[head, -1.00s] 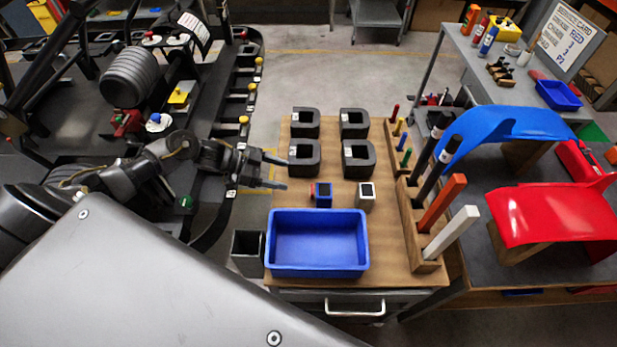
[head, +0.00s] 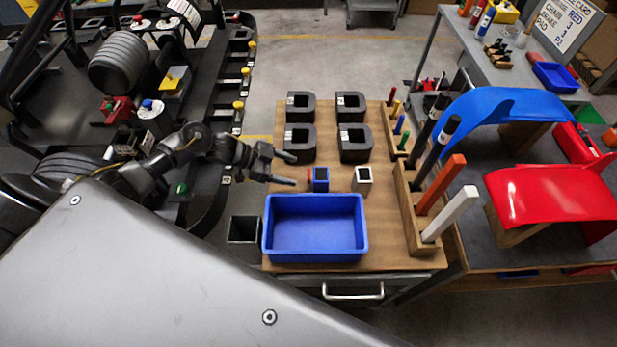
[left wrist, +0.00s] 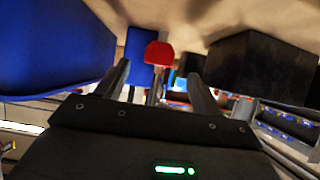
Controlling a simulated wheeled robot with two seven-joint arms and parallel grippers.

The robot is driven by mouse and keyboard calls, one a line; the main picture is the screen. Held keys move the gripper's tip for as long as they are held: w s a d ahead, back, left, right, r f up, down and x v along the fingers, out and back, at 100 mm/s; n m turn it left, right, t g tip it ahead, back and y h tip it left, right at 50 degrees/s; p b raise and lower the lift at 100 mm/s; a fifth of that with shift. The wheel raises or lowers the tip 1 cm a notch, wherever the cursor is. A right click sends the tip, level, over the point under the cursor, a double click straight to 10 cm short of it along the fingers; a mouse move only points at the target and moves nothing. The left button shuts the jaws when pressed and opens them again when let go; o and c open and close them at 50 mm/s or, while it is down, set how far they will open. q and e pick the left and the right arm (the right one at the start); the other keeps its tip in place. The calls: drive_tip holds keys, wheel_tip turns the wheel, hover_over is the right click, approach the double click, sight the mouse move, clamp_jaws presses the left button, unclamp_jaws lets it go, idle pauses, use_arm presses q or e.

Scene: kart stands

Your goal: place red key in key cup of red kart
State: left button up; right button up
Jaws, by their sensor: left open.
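A small red piece, seemingly the red key (head: 309,175), is at the left side of a small blue square holder (head: 321,180) on the wooden-topped cart. My left gripper (head: 291,170) is open and empty, its fingertips just left of the red piece. In the left wrist view the red piece (left wrist: 159,53) shows between and beyond the two fingers (left wrist: 160,85), in front of a blue block (left wrist: 140,45). Contact cannot be told. A small white holder (head: 362,180) stands to the right. I cannot tell which thing is the red kart's key cup.
A blue tray (head: 316,199) lies in front of the holders, with a dark open bin (head: 243,236) at its left. Several black blocks (head: 300,143) stand behind. A wooden rack (head: 421,247) with colored bars is at right. A black kart frame (head: 206,77) fills the left.

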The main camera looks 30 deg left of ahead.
sight(309, 178)
use_arm(q)
drive_tip(key=b+x, duration=0.2)
drive_tip(key=x, duration=0.3)
drive_tip(key=shift+d, duration=0.1)
drive_tip(key=shift+s, duration=0.1)
drive_tip(key=shift+c, duration=1.1)
drive_tip(key=c, duration=1.2)
drive_tip(key=shift+r, duration=0.1)
